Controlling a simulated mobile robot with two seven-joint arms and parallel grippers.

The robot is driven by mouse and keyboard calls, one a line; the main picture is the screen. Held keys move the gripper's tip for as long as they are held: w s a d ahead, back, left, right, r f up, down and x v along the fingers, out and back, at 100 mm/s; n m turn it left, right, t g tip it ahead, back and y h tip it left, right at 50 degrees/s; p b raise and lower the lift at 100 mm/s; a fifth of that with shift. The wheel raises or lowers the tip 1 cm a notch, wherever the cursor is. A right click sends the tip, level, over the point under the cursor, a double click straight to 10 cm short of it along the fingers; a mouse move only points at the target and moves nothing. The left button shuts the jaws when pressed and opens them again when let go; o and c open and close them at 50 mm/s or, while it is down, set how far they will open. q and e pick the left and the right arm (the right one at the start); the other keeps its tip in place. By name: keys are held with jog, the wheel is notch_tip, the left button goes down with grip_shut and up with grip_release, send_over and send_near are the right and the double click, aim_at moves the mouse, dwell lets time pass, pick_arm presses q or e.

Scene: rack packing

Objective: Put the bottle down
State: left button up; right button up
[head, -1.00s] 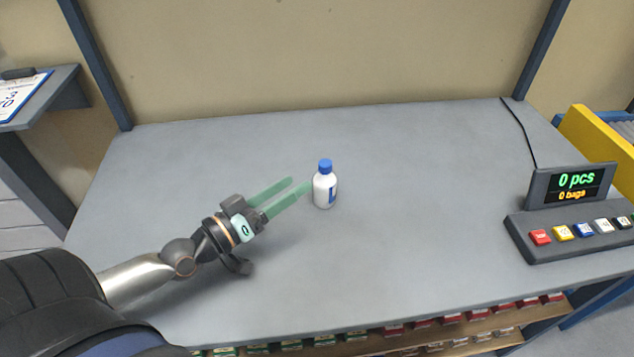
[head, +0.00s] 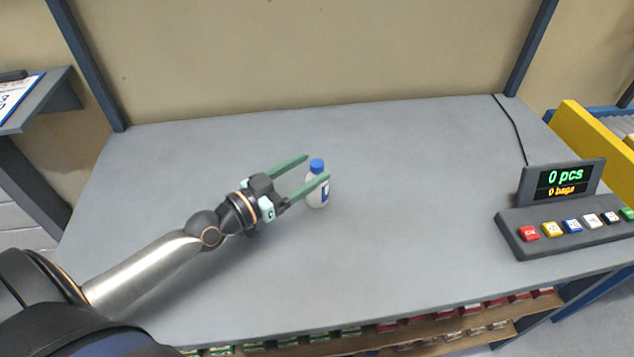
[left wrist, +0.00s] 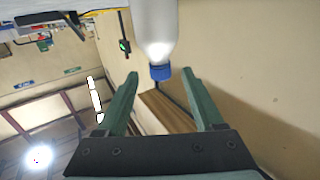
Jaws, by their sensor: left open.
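My right gripper is not in view.
A counter display with coloured buttons (head: 565,232) stands at the right of the table. A shelf with several small boxes (head: 450,325) runs under the front edge. A side shelf with a clipboard (head: 15,95) is at the left. The table around the bottle is clear.

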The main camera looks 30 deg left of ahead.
aim_at(321, 162)
pick_arm(q)
jog(key=shift+p+x, duration=0.4)
jog(key=shift+x, duration=2.6)
jog(key=shift+f, duration=0.15)
grip_shut()
